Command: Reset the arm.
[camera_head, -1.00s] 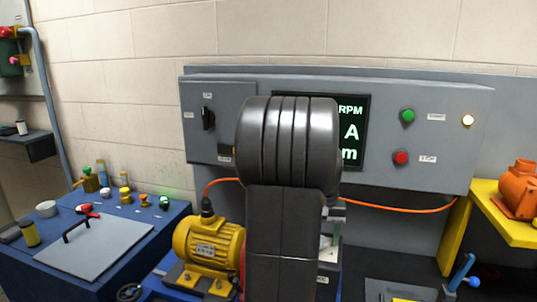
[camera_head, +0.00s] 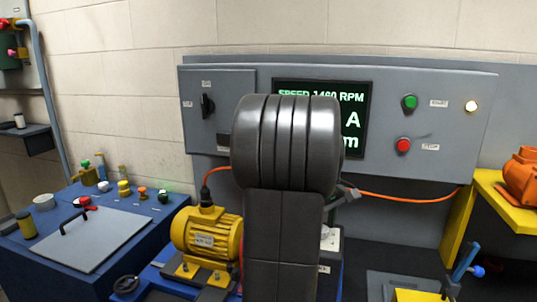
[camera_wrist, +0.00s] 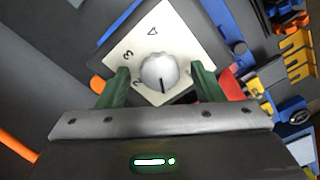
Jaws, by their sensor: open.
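My gripper (camera_wrist: 160,88) shows in the wrist view with its two green fingers apart. A round silver knob (camera_wrist: 158,70) on a pale dial plate (camera_wrist: 178,38) lies in the gap between the fingers, and the gripper holds nothing. The plate carries the numbers 2, 3 and 4, and the knob's dark mark points toward the gripper. I cannot tell how far the fingertips are from the plate. In the head view my arm's dark links stand in the middle and hide most of the gripper.
A yellow motor (camera_head: 207,236) sits left of my arm. Behind is a grey control panel (camera_head: 440,90) with a display (camera_head: 355,110), green button (camera_head: 409,102) and red button (camera_head: 403,146). An orange cable (camera_head: 400,198) runs along it. A blue bench (camera_head: 60,270) is left, a yellow shelf (camera_head: 490,205) right.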

